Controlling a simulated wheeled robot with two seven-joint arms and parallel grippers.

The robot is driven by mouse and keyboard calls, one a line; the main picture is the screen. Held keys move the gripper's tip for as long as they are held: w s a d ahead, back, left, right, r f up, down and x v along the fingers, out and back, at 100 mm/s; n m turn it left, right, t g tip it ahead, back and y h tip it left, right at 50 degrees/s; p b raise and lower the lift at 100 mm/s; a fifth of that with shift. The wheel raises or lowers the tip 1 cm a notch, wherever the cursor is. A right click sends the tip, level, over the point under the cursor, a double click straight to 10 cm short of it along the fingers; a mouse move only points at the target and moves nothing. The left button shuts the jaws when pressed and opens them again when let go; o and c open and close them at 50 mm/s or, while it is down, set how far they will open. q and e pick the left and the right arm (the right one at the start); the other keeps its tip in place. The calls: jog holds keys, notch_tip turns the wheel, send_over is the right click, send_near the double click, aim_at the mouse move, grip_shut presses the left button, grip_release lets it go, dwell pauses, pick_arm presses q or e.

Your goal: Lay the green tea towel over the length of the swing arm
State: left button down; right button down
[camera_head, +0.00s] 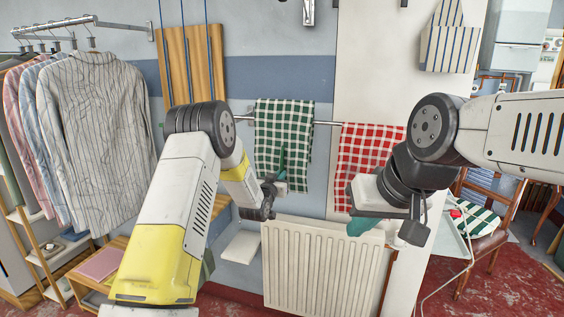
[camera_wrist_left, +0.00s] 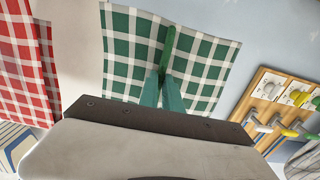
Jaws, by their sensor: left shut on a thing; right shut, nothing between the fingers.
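The green-and-white checked tea towel (camera_head: 285,122) hangs spread out, its upper edge showing higher than the metal swing arm (camera_head: 327,123). The bar shows on both sides of the towel; I cannot tell whether the towel rests on it or hangs in front. My left gripper (camera_head: 281,160) is shut on the towel, its teal fingers against the cloth. In the left wrist view the towel (camera_wrist_left: 125,50) fills the upper middle, with the left fingertips (camera_wrist_left: 163,75) at a gathered fold. My right gripper (camera_head: 360,224) is shut and empty, lower right of the towel, in front of the radiator.
A red checked towel (camera_head: 366,150) hangs right of the green one, partly behind my right arm. A white radiator (camera_head: 322,265) stands below. Striped shirts (camera_head: 95,140) hang on a rail at left. A chair (camera_head: 482,240) stands at right.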

pick_arm(q)
notch_tip(320, 180, up, 30)
dwell(1.9)
jog(key=shift+s+r, duration=0.1)
jog(key=v, duration=0.8)
dwell(0.5)
jog(key=s+a+f+n+y, duration=0.1)
jog(key=a+f, duration=0.3)
jog(key=f, duration=0.5)
jog(key=s+a+f+n+y, duration=0.1)
jog(key=s+a+f+y, duration=0.1)
jog(key=a+f, duration=0.3)
jog(key=s+a+f+n+y, duration=0.1)
jog(key=s+a+f, duration=0.3)
jog(key=f, duration=0.9)
jog(key=shift+a+f+n+t+y, duration=0.15)
jog(key=shift+a+n+t+y, duration=0.25)
jog(key=shift+y, duration=0.4)
